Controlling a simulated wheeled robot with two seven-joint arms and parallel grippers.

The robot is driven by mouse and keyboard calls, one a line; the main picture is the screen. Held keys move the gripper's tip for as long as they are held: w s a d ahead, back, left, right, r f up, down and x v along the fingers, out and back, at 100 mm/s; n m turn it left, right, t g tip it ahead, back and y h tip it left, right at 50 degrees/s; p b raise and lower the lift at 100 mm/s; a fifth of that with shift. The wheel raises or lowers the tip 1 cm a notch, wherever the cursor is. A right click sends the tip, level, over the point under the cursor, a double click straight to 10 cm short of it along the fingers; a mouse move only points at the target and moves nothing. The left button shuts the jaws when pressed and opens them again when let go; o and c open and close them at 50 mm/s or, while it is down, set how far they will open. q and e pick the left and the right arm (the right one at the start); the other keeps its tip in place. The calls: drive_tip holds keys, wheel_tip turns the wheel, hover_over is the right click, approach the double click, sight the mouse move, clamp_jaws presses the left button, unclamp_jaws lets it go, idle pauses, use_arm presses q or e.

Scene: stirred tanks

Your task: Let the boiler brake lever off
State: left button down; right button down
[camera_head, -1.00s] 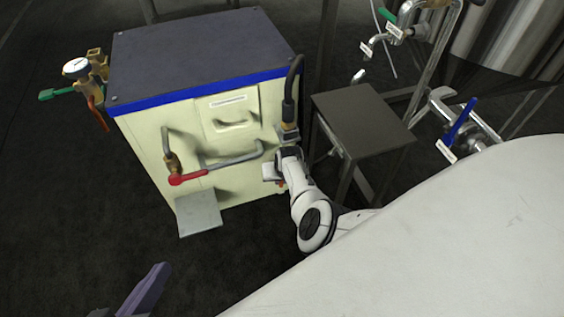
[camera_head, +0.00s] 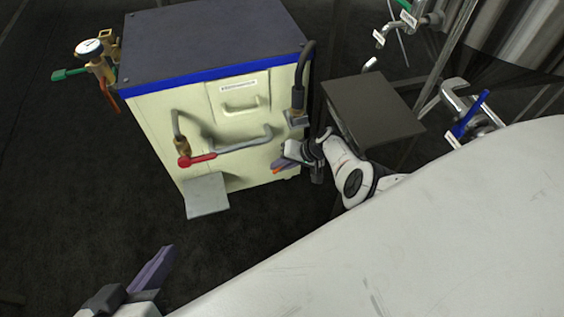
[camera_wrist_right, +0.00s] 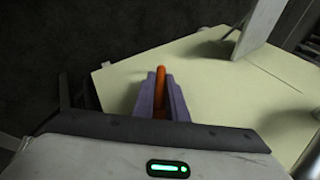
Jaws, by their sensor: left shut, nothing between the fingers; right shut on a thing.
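The boiler (camera_head: 225,130) is a cream cabinet with a dark top and a blue rim, standing left of centre. My right gripper (camera_head: 280,166) is at the lower right of its front, below the black hose fitting. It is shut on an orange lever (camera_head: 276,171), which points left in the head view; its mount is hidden. In the right wrist view the orange lever (camera_wrist_right: 160,82) stands between the purple fingers (camera_wrist_right: 161,98), close to the cream panel. My left gripper (camera_head: 155,268) is shut and empty over the floor at the lower left.
A red-handled valve (camera_head: 196,160) and a grey bent pipe (camera_head: 245,143) are on the boiler front, above a grey plate (camera_head: 206,194). A gauge (camera_head: 90,47) is at its left. A dark stand (camera_head: 373,106) is right of it. A large white surface (camera_head: 430,230) fills the lower right.

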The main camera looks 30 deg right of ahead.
use_arm(q)
drive_tip(key=shift+d, duration=0.1)
idle(0.3)
use_arm(e)
drive_tip(key=c, duration=1.8)
unclamp_jaws()
use_arm(q)
drive_tip(key=shift+s, duration=0.1)
use_arm(e)
drive_tip(key=shift+o, duration=0.2)
